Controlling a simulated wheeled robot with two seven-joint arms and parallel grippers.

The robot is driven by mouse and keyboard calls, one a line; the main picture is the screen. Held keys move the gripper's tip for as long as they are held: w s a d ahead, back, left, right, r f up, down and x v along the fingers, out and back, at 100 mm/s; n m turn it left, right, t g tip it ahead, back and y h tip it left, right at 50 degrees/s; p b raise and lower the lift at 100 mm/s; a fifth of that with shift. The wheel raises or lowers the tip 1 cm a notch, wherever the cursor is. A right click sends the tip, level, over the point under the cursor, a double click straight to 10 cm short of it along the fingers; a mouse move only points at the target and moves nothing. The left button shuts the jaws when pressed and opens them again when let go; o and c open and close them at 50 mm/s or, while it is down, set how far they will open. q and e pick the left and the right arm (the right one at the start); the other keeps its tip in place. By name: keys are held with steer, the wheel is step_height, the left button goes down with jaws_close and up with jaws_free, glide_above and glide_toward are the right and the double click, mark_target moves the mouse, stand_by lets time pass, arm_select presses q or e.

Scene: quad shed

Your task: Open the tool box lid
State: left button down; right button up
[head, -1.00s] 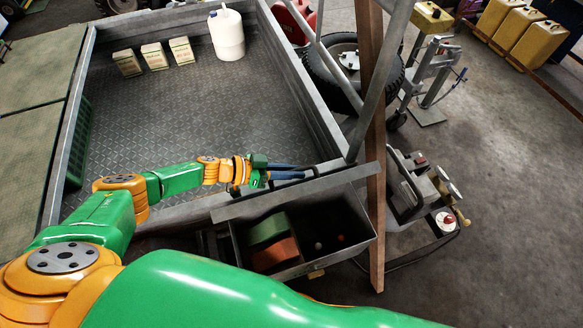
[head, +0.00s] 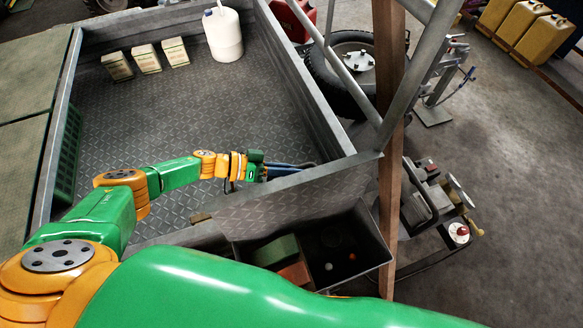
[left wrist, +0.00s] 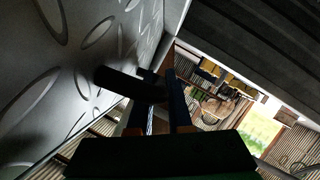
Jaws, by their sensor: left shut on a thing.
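The grey tool box (head: 370,242) sits at the lower middle of the head view. Its lid (head: 275,207), a tread-patterned plate, is raised along the far side, so the inside shows. My left gripper (head: 296,167) is beyond the lid, its blue fingers by the lid's upper edge. In the left wrist view the left gripper (left wrist: 160,95) is shut on a dark bar (left wrist: 125,83), which looks like the lid's handle, in front of the patterned plate. The exact contact is dark and hard to see. My right gripper is out of view.
In the box lie a green item (head: 277,250), an orange item (head: 297,273) and small balls. A wooden post (head: 390,120) and slanted metal bars stand close right of the lid. The trailer bed (head: 150,120) behind is mostly clear, with cartons and a white canister (head: 223,35) at its back.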

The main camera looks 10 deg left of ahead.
arm_select(q)
steer(key=shift+s+f, duration=0.1)
steer(key=c, duration=0.8)
jaws_free()
steer(key=shift+c, duration=0.2)
steer(key=v, duration=0.7)
